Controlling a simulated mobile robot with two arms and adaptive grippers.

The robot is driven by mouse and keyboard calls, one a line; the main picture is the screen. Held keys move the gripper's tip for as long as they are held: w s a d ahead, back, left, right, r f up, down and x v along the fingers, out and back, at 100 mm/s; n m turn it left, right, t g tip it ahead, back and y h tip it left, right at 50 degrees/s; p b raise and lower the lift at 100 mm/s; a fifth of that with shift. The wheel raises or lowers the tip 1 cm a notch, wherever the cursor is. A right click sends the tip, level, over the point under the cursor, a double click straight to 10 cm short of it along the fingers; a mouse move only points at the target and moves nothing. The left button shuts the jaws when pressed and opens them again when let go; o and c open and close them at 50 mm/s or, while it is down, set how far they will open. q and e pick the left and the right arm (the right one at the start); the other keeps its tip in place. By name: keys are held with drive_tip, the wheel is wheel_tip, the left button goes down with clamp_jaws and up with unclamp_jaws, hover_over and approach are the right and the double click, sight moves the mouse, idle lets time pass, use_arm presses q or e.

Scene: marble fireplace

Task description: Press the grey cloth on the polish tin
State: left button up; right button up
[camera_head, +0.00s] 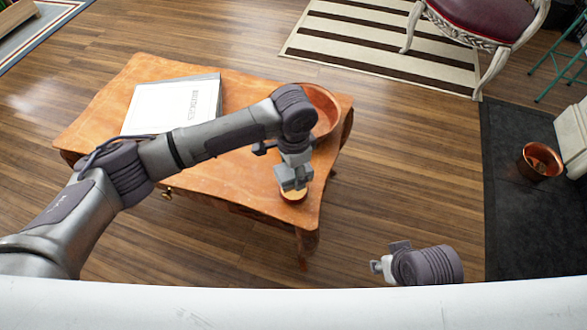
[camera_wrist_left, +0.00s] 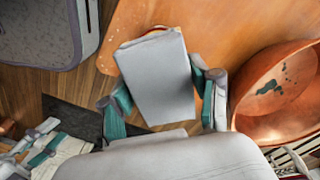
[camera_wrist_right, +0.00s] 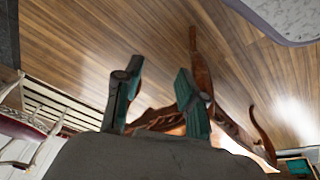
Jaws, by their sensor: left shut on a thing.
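My left gripper (camera_head: 294,174) is shut on the grey cloth, a folded grey block that fills the space between its fingers in the left wrist view (camera_wrist_left: 158,80). The cloth is right over the polish tin (camera_head: 292,195), a round, yellowish tin at the near right corner of the wooden table (camera_head: 235,195). In the left wrist view the cloth hides most of the tin, and only a piece of its rim (camera_wrist_left: 156,31) shows. I cannot tell whether cloth and tin touch. My right gripper (camera_wrist_right: 157,95) is open and empty, away from the table.
A large copper bowl (camera_head: 323,105) stands on the table just behind my left gripper. A white book (camera_head: 172,104) lies at the table's left. A smaller copper pot (camera_head: 540,160) stands on the dark mat at right. The floor right of the table is clear.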

use_arm(q)
drive_tip(key=shift+r+p, duration=0.55)
drive_tip(key=shift+p, duration=0.1)
drive_tip(key=shift+r+p, duration=0.45)
drive_tip(key=shift+p, duration=0.15)
use_arm(e)
wheel_tip(320, 180, down, 9)
drive_tip(key=shift+w+a+f+g, duration=0.15)
drive_tip(key=shift+w+f+g, duration=0.05)
drive_tip(key=shift+w+g, duration=0.15)
